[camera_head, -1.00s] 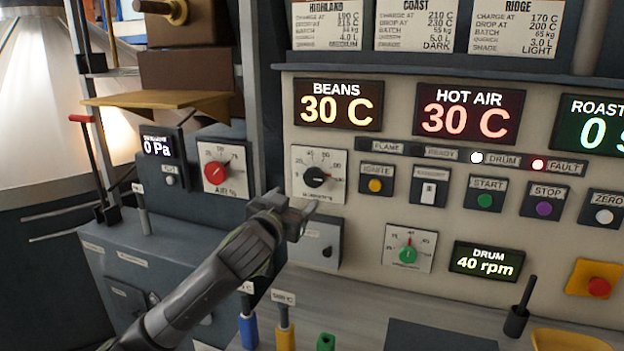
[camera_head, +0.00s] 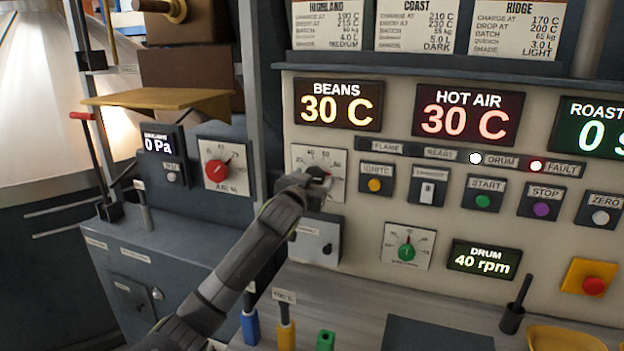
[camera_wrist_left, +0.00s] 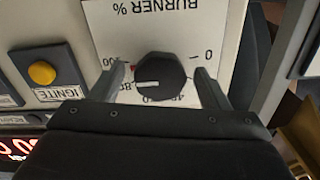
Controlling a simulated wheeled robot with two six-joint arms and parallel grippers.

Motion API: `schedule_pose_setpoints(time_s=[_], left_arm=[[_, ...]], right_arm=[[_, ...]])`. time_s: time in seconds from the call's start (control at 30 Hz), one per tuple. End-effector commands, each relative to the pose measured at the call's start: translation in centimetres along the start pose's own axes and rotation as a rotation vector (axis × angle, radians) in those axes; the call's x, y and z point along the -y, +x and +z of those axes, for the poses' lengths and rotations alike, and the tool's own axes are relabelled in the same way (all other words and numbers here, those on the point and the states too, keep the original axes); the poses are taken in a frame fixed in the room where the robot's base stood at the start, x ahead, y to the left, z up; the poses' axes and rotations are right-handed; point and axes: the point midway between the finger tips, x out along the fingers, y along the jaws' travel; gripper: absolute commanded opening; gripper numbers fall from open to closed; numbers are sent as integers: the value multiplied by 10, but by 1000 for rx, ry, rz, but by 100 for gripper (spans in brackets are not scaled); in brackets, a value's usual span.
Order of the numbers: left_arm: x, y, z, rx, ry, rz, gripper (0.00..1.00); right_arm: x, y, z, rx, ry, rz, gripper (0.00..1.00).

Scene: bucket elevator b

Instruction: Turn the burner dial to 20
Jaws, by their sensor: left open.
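The burner dial (camera_head: 318,171) is a black knob on a white scale plate (camera_head: 303,155) under the BEANS display. The gripper partly covers it in the head view. My left gripper (camera_head: 316,184) is open at the dial. In the left wrist view the black dial (camera_wrist_left: 160,77) sits between the two spread fingers, with a gap visible on each side. The BURNER % plate appears upside down there. A white pointer line on the dial points left in that view, toward the high end of the scale; the exact reading is unclear. My right gripper is out of view.
The yellow ignite button (camera_head: 375,185) is right of the dial. A red air dial (camera_head: 216,171) is on the left box. A green dial (camera_head: 406,252) and a small grey box (camera_head: 316,241) are below. Blue and yellow handled tools stand at the counter front.

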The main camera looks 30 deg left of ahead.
Motion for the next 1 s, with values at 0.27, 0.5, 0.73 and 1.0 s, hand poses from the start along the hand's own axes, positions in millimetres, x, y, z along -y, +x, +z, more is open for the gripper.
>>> schedule_pose_setpoints(time_s=[0.27,0.5,0.73,1.0], left_arm=[[0,1,0,0,0,0,68],[0,0,0,0,0,0,37],[0,0,0,0,-6,0,26],[0,1,0,0,-90,0,26]], right_arm=[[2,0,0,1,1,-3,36],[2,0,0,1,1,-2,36],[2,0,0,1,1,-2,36],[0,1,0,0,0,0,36]])
